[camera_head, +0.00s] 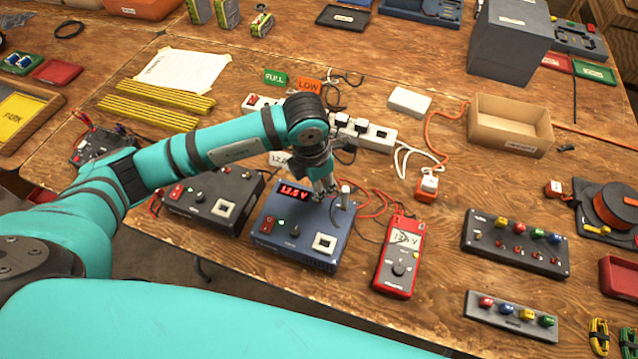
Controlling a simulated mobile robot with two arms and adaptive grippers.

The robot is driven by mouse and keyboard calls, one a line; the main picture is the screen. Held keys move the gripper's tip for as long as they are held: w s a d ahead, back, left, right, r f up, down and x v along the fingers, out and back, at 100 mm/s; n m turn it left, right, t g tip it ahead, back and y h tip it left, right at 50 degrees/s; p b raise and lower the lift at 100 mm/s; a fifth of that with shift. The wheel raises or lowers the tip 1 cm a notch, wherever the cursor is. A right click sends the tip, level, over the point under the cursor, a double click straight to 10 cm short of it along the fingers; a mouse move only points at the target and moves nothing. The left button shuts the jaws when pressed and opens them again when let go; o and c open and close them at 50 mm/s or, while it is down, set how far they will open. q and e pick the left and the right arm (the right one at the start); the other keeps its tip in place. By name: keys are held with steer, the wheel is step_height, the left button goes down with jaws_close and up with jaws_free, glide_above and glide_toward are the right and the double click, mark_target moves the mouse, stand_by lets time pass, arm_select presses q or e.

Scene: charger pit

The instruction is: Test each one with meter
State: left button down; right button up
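A red multimeter (399,258) lies on the bench right of centre, with a lit voltage reading that I cannot read surely. Left of it stands a blue charger box (300,232) with a red lit voltage display (295,192). A dark charger box (212,203) with a red switch stands left of that, and another (97,147) is partly hidden behind my arm. My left gripper (324,190) points down over the blue box's rear right, close to a small pale upright cylinder (345,196). Its fingertips are too small to judge. My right gripper is out of view.
A power strip (368,135) with plugs and cables lies behind the gripper. Green (276,78) and orange "LOW" (308,85) signs stand behind it. Green-and-grey batteries (228,14) stand at the back. A cardboard box (509,124) and terminal boxes (516,245) are on the right.

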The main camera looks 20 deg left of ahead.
arm_select(q)
steer(key=shift+f+b, duration=0.3)
steer(key=shift+b, duration=0.05)
stand_by(0.6)
steer(key=c, duration=0.9)
jaws_free()
steer(key=shift+c, duration=0.2)
steer(key=shift+r+p, duration=2.2)
steer(key=shift+r, duration=1.6)
steer(key=shift+f, duration=0.1)
